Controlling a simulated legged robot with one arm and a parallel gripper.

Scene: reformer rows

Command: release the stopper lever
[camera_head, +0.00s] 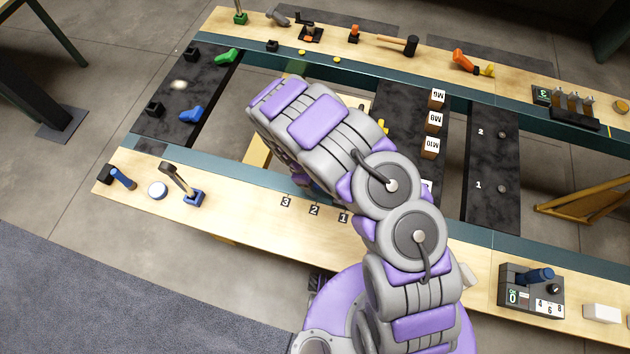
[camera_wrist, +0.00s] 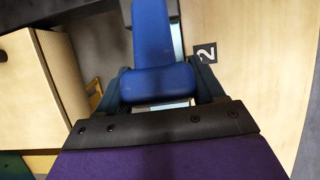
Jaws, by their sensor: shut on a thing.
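In the wrist view, a blue lever-like handle (camera_wrist: 152,35) with a wider blue block at its lower end sits between the two dark fingers of my gripper (camera_wrist: 158,84). The gripper is shut on the blue block. I take this to be the stopper lever; its mounting is hidden. The labels 3 (camera_head: 285,202), 2 (camera_head: 314,210) and 1 (camera_head: 343,217) show on the near wooden rail.
My arm reaches over the frame's middle. Wooden blocks (camera_head: 433,122) with M labels stand on a dark panel to its right. A blue-based clamp-like piece (camera_head: 194,198) stands on the near rail at left. A control box (camera_head: 531,291) stands at the near right.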

